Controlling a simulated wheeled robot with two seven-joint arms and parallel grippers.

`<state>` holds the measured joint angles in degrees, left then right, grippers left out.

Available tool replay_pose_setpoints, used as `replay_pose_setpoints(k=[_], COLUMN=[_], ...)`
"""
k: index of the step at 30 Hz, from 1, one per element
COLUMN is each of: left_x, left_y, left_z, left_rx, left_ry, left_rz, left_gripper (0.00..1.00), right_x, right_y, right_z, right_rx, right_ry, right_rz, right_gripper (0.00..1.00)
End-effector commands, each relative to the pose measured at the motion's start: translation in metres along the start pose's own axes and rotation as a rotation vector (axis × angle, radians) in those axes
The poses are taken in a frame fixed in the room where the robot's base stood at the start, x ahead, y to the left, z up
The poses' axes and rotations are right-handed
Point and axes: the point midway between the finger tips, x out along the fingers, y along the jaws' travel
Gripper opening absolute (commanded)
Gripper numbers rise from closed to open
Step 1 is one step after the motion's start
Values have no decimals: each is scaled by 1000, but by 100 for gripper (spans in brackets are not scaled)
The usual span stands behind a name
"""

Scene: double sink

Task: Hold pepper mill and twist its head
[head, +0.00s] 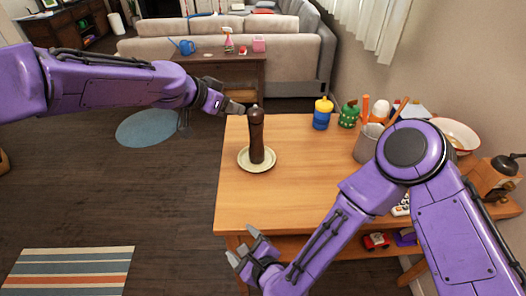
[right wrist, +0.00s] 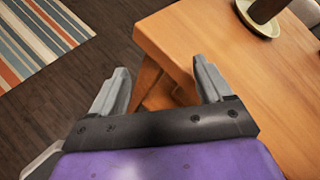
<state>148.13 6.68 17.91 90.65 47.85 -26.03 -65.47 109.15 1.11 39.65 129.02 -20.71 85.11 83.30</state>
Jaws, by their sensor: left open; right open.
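The dark brown pepper mill (head: 256,136) stands upright on a pale saucer (head: 243,163) near the table's left edge in the head view. Its rounded head is at the top. My left gripper (head: 238,108) is open at the left of the mill's head, close to it; whether they touch I cannot tell. My right gripper (head: 243,247) is open and empty, low beside the table's near left corner, away from the mill. In the right wrist view, my right gripper's fingers (right wrist: 157,85) are spread, with the saucer (right wrist: 258,22) and the mill's lower part (right wrist: 266,9) at the top right.
The wooden table (head: 290,195) has clear room in front and right of the saucer. A blue and yellow cup (head: 322,113), a green pepper-shaped item (head: 349,115) and a utensil holder (head: 367,145) stand toward the back right. A striped rug (head: 70,270) lies on the floor.

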Motion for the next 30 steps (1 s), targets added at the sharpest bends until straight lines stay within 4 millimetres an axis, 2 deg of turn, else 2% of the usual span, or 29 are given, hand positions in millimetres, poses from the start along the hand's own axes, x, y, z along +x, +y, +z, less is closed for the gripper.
replay_pose_setpoints(k=[1, 3, 6, 9, 12, 15, 20, 30], left_x=[0, 0, 0, 0, 0, 0, 0, 0], left_y=[0, 0, 0, 0, 0, 0, 0, 0], left_z=[0, 0, 0, 0, 0, 0, 0, 0], left_rx=[0, 0, -1, -1, -1, -1, -1, -1], left_ry=[0, 0, 0, 0, 0, 0, 0, 0], left_rz=[0, 0, 0, 0, 0, 0, 0, 0], left_gripper=[43, 43, 43, 43, 43, 43, 43, 43], right_x=[16, 39, 60, 72, 76, 78, 92, 151], right_y=[-24, -68, -128, -178, -212, -229, -241, -275], right_z=[24, 38, 53, 62, 66, 68, 71, 82], right_rx=[122, 247, 392, 500, 569, 601, 610, 607], right_ry=[-62, -115, -191, -258, -305, -330, -336, -334], right_rz=[-63, -164, -286, -378, -437, -465, -474, -471], right_gripper=[79, 79, 79, 79, 79, 79, 79, 79])
